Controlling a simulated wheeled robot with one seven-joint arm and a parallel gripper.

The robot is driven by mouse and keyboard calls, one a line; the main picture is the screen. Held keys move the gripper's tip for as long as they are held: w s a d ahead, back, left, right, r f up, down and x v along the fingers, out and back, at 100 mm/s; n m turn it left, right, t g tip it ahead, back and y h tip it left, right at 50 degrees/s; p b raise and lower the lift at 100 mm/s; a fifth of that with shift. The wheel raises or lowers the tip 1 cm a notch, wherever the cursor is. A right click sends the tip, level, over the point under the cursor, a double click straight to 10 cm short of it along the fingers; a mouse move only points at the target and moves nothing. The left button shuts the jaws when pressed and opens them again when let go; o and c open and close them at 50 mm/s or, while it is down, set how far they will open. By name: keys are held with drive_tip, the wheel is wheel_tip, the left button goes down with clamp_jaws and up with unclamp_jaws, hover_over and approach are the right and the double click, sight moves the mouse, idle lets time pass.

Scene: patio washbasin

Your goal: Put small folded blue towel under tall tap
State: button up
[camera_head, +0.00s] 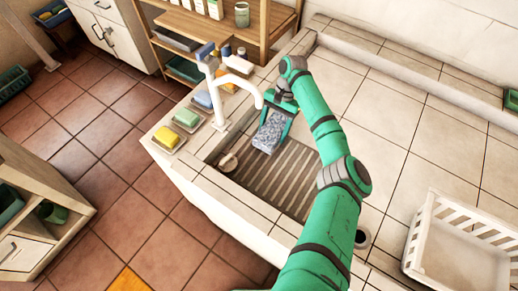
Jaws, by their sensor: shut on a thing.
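My gripper (277,115), at the end of my green arm, is shut on a small folded towel (269,134), which looks mottled blue-grey. The towel hangs tilted over the ribbed sunken basin (240,182). The tall tap (226,87) is white, with a curved spout, and stands on the basin's left rim. Its spout end is just left of and above the towel in the picture. I cannot tell the exact height of the towel above the basin floor. My gripper hides the towel's upper end.
A blue block (202,98), a green-yellow block (187,117) and a yellow block (167,137) sit on small dishes along the left rim. A round pale object (228,162) lies at the basin's left edge. A white crate (462,240) stands on the tiled counter at right.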

sight(265, 140)
drive_tip(key=s+a, duration=0.1)
drive_tip(key=s, duration=0.1)
drive_tip(key=s+a, duration=0.2)
drive_tip(key=shift+s+a, duration=0.15)
drive_tip(key=shift+s, duration=0.25)
drive_tip(key=s+a, duration=0.1)
drive_tip(key=s, duration=0.1)
drive_tip(key=shift+s+a+f, duration=0.35)
drive_tip(key=shift+f, duration=0.4)
drive_tip(key=shift+w, duration=0.1)
drive_tip(key=shift+a+f, duration=0.15)
drive_tip(key=o, duration=1.3)
drive_tip(key=shift+o, duration=0.2)
drive_tip(key=shift+d, duration=0.2)
